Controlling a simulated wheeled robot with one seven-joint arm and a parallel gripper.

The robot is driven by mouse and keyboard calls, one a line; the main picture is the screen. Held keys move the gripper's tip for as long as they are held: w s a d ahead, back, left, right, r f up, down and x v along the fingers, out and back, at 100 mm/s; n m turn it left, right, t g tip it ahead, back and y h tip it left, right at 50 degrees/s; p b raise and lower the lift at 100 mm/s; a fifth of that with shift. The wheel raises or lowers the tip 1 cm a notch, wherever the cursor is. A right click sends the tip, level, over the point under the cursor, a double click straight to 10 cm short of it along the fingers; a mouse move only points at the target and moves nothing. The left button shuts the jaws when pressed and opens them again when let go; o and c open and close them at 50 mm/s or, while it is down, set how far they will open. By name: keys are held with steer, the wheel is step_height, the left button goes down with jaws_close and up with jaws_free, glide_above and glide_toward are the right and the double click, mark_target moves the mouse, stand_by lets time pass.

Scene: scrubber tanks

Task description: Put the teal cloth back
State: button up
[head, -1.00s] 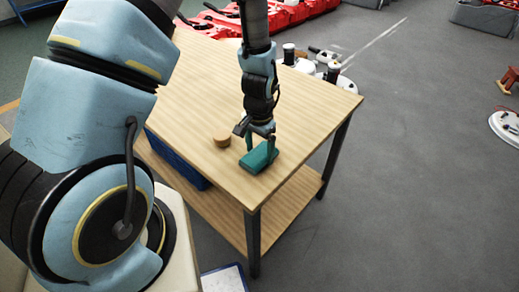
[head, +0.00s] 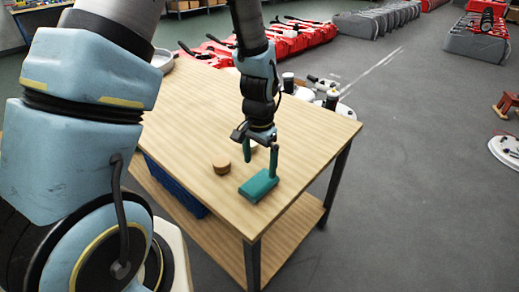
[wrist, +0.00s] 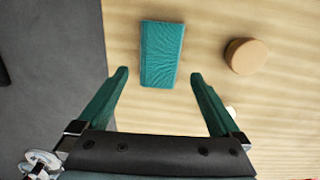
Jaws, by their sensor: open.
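The teal cloth (head: 259,186), a folded rectangular block, lies flat on the wooden table (head: 205,98) near its front right edge. My gripper (head: 261,163) is above the cloth with its two teal fingers spread apart and empty. In the wrist view the cloth (wrist: 161,54) lies beyond the fingertips, roughly centred between them, and my gripper (wrist: 158,76) is open with nothing between its fingers.
A round cork-coloured piece (head: 221,163) sits on the table just left of the cloth; it also shows in the wrist view (wrist: 246,56). A blue bin (head: 174,186) stands on the lower shelf (head: 225,233). Scrubber machines stand behind the table.

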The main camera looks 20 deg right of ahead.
mark_target(260, 181)
step_height(260, 181, up, 6)
steer(key=a+r+n, duration=0.2)
steer(key=a+n, duration=0.1)
steer(key=a, duration=0.5)
steer(key=a+r+n+t, duration=0.1)
steer(key=a+n, duration=0.3)
steer(key=a, duration=0.5)
steer(key=w+a+r+n, duration=0.1)
steer(key=a+r+n, duration=0.3)
steer(key=a, duration=0.4)
steer(key=shift+a+t+b, duration=0.3)
steer(key=shift+b, duration=0.15)
steer(key=shift+w, duration=0.1)
